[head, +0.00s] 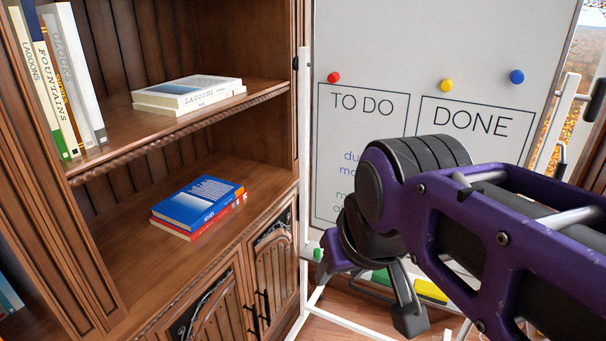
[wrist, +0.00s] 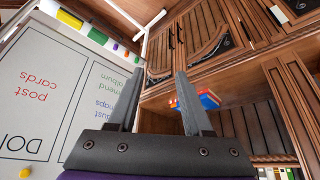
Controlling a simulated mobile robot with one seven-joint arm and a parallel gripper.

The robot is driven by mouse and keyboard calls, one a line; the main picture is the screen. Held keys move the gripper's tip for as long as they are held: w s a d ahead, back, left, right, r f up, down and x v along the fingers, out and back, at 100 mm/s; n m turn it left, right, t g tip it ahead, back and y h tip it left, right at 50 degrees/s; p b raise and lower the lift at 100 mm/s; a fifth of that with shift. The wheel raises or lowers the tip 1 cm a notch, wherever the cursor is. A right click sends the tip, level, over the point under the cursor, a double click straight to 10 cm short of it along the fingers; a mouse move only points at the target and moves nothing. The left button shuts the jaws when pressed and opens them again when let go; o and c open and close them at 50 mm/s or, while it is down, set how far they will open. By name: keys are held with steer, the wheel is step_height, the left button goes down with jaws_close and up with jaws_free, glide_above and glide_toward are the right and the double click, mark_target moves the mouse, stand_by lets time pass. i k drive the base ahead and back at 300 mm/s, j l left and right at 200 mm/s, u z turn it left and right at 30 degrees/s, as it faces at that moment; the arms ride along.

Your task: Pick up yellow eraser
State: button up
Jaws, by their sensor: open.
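The yellow eraser (head: 431,291) lies at the bottom of the whiteboard, partly covered by my arm in the head view. In the wrist view a yellow block (wrist: 70,19) shows on the board's tray at the upper left, beside a green one (wrist: 97,37). My gripper (wrist: 157,85) is open with nothing between its fingers. In the head view my arm hides most of it, and a dark finger (head: 409,316) shows below and left of the yellow eraser. The gripper is apart from the eraser.
The whiteboard (head: 400,40) carries red, yellow and blue round magnets. A green eraser (head: 382,277) sits left of the yellow one. A wooden bookcase (head: 150,200) with books stands at the left. The white stand leg (head: 305,150) rises between bookcase and board.

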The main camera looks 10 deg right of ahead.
mark_target(423, 289)
steer(key=i+j+z, duration=0.1)
steer(key=i+z, duration=0.15)
steer(key=z, duration=0.25)
steer(key=i+j+z, duration=0.2)
steer(key=z, duration=0.25)
steer(key=i, duration=0.1)
